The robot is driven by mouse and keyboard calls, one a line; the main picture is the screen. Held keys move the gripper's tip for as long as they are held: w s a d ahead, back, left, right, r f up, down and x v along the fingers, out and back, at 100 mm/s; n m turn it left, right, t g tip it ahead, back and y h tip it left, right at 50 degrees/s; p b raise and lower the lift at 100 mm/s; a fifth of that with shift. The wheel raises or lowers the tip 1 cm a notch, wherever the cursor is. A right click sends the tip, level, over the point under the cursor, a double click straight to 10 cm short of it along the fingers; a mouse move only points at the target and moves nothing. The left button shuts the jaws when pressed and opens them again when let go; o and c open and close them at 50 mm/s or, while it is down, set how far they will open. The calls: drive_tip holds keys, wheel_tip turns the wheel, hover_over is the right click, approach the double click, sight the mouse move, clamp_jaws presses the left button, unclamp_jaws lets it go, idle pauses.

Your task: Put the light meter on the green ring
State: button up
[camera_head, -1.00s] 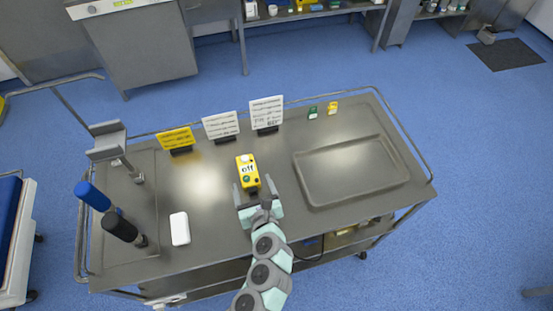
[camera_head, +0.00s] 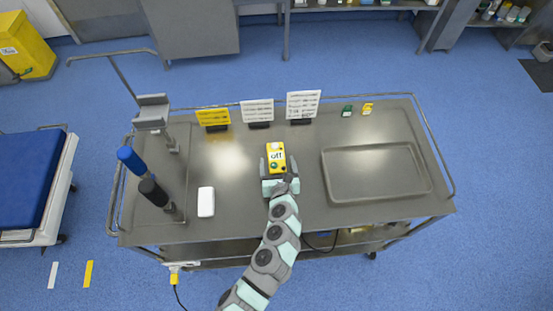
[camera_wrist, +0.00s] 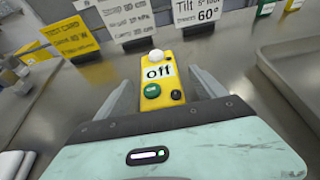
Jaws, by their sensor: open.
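The light meter appears to be the yellow box (camera_head: 276,160) with an "off" label, standing on the table beyond my wrist. In the wrist view the yellow box (camera_wrist: 158,86) shows a white dome on top and a green and a black round button. My gripper (camera_head: 278,164) is open, with one finger on each side of the box's near part. The wrist view also shows my gripper (camera_wrist: 162,84) with gaps between box and fingers. I cannot make out a green ring in either view.
A yellow card (camera_head: 213,117) and two white cards (camera_head: 257,111) (camera_head: 303,104) stand along the back edge. A shallow tray (camera_head: 326,175) is at right. A white block (camera_head: 206,201), a blue-topped post (camera_head: 130,159) and a black-handled post (camera_head: 153,192) are at left.

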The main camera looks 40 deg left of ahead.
sight(279, 158)
drive_tip(key=shift+x, duration=1.45)
clamp_jaws()
wheel_tip(279, 158, up, 20)
drive_tip(key=p, duration=0.3)
drive_tip(key=w+d+m+t+h, duration=0.2)
drive_tip(key=w+d+m+h, duration=0.1)
drive_tip(key=d, duration=0.9)
drive_tip(key=w+d+m+t+h, duration=0.1)
drive_tip(key=w+d+m+h, duration=0.3)
drive_tip(key=d, duration=0.8)
drive_tip(key=w+d+m+t+h, duration=0.2)
drive_tip(key=w+d+m+h, duration=0.1)
drive_tip(key=d, duration=0.9)
drive_tip(key=s+r+p, duration=0.9)
drive_tip(key=r+p, duration=0.1)
drive_tip(key=p, duration=0.5)
drive_tip(key=shift+s, duration=0.35)
